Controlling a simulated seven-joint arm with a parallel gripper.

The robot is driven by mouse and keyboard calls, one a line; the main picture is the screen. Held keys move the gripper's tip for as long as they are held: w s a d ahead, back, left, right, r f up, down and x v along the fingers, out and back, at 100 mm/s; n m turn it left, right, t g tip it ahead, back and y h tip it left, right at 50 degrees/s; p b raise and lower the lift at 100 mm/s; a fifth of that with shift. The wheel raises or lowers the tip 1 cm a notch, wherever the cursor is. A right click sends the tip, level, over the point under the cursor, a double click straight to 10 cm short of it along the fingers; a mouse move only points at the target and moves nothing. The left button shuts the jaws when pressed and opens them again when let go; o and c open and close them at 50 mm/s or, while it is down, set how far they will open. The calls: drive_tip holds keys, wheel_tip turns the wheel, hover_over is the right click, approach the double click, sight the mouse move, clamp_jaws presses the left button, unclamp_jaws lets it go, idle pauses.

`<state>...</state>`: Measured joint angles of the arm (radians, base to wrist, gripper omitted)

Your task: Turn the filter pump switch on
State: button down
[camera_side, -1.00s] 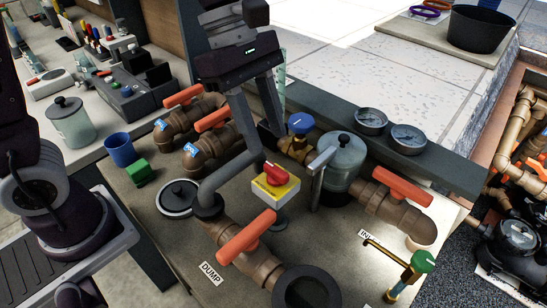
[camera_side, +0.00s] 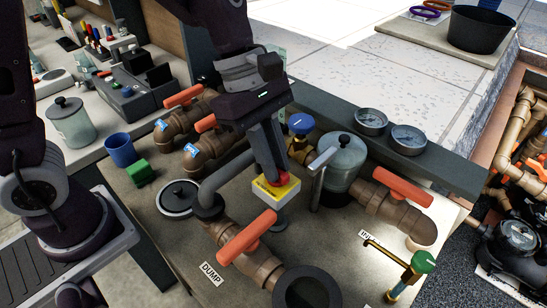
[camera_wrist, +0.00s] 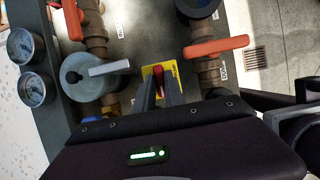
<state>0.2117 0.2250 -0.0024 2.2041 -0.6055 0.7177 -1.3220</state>
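The filter pump switch is a yellow box (camera_side: 276,190) with a red knob (camera_side: 284,180) on top, on a stand amid the brown pipes. My gripper (camera_side: 276,178) is directly above it, its dark fingers drawn close together at the knob. In the side view the fingers hide most of the knob. In the wrist view the red knob (camera_wrist: 158,74) lies between the fingertips of my gripper (camera_wrist: 159,86), with the yellow plate (camera_wrist: 172,70) behind. The fingers look closed on the knob. Its exact turn angle is hard to read.
Orange-handled valves (camera_side: 246,238) stand close around the switch. A grey-lidded canister (camera_side: 342,165) and a blue-knobbed valve (camera_side: 301,124) are just to the right. Two gauges (camera_side: 371,121) sit on the back ledge. A blue cup (camera_side: 120,150) and green block (camera_side: 140,173) are at left.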

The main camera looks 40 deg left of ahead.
drive_tip(key=shift+f+m, duration=0.1)
drive_tip(key=shift+m, duration=0.2)
drive_tip(key=m+g, duration=0.1)
drive_tip(key=m, duration=0.3)
drive_tip(key=shift+w+g+y, duration=0.1)
drive_tip(key=shift+g+y, duration=0.2)
drive_tip(key=shift+g, duration=0.1)
drive_tip(key=m+g+y, duration=0.1)
drive_tip(key=m, duration=0.3)
drive_tip(key=shift+w+f, duration=0.1)
drive_tip(key=m+g+y, duration=0.1)
drive_tip(key=m, duration=0.4)
drive_tip(key=shift+d, duration=0.15)
drive_tip(key=m+y, duration=0.2)
drive_tip(key=m, duration=0.2)
drive_tip(key=shift+d+g, duration=0.1)
drive_tip(key=shift+g, duration=0.3)
drive_tip(key=shift+m, duration=0.3)
drive_tip(key=c, duration=1.4)
unclamp_jaws()
